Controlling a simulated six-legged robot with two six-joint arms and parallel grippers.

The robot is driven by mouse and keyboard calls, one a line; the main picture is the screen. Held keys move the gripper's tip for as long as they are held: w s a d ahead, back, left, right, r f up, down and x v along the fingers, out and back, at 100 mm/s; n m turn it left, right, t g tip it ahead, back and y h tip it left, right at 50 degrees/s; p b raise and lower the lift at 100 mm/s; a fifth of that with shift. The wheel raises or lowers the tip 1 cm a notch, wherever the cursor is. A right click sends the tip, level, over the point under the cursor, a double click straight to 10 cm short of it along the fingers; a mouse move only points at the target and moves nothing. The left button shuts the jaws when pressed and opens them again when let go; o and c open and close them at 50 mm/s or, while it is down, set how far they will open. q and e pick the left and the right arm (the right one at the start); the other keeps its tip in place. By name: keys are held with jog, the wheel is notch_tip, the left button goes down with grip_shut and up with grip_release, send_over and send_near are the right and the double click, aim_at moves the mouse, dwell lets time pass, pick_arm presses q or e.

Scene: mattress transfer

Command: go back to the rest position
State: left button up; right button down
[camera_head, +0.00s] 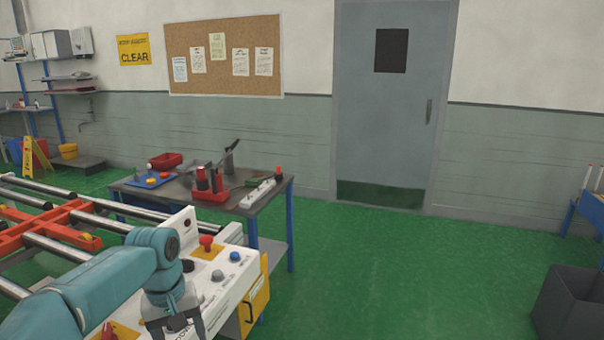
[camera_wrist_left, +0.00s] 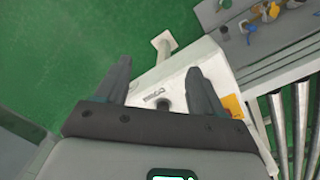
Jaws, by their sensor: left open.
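My left arm comes in from the left in the head view, and its gripper (camera_head: 175,325) hangs low over the front of a white control panel (camera_head: 228,270). In the left wrist view the two dark fingers of my left gripper (camera_wrist_left: 160,80) stand apart with nothing between them. Beyond the fingertips lies part of the white panel (camera_wrist_left: 185,62), with a dark round knob (camera_wrist_left: 163,104) near the right finger. I cannot tell whether the fingers touch the panel. My right gripper is not in view.
The panel carries a red button (camera_head: 206,243) and a blue button (camera_head: 235,256). A roller conveyor (camera_head: 60,245) runs at left. A tool table (camera_head: 262,212) stands behind the panel. A dark bin (camera_head: 570,305) is at lower right. Green floor (camera_head: 400,270) before the door (camera_head: 390,110) is clear.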

pick_arm(q)
jog(key=s+d+f+m+h, duration=0.1)
jog(key=s+d+f, duration=0.1)
jog(key=f, duration=0.5)
jog(key=s+d+f+m, duration=0.1)
jog(key=s+d+f, duration=0.15)
jog(key=f, duration=0.45)
jog(key=s+d+f+h, duration=0.1)
jog(key=d+f, duration=0.1)
jog(key=f, duration=0.5)
jog(key=s+d+f, duration=0.2)
jog(key=s+f, duration=0.4)
jog(key=s, duration=0.4)
jog(key=s+d+f+h, duration=0.1)
jog(key=s+d+f, duration=0.2)
jog(key=s+f, duration=0.3)
jog(key=s, duration=0.4)
jog(key=shift+s+m, duration=0.35)
jog(key=shift+m, duration=0.05)
jog(key=shift+f, duration=0.1)
